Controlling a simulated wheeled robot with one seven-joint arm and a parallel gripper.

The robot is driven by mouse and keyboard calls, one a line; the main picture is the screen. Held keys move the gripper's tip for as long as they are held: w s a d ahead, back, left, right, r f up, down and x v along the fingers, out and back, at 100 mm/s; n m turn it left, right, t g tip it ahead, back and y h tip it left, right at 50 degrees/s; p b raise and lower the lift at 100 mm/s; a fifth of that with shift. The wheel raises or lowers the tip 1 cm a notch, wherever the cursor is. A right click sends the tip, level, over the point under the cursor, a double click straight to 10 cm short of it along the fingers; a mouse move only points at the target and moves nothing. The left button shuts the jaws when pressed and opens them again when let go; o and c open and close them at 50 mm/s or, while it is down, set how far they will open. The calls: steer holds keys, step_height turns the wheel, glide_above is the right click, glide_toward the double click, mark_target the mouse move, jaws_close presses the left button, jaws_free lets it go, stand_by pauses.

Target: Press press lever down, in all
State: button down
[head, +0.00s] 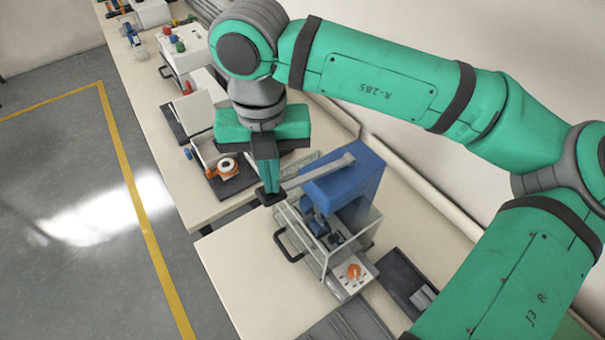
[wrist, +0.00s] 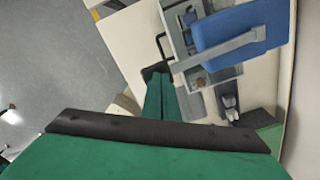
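The press lever is a long grey bar (head: 318,172) on the blue press (head: 345,186), raised and sloping down a little toward its free left end. The lever also shows in the wrist view (wrist: 218,51), beside the blue press head (wrist: 240,28). My gripper (head: 270,196) points down with its green fingers together and dark tips, at the lever's free end. In the wrist view the fingertips (wrist: 157,74) are just left of that end. I cannot tell whether they touch the lever. Nothing shows between the fingers.
A clear guard frame with a black handle (head: 288,247) surrounds the press base. A control box with an orange knob (head: 353,271) stands in front. A dark tray (head: 405,279) lies to its right. Another bench with an orange-and-white roll (head: 228,168) is behind left.

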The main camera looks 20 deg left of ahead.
step_height(320, 180, down, 7)
steer(key=shift+r, duration=0.15)
stand_by(1.3)
step_height(320, 180, up, 13)
steer(key=shift+r, duration=0.2)
stand_by(1.3)
stand_by(0.6)
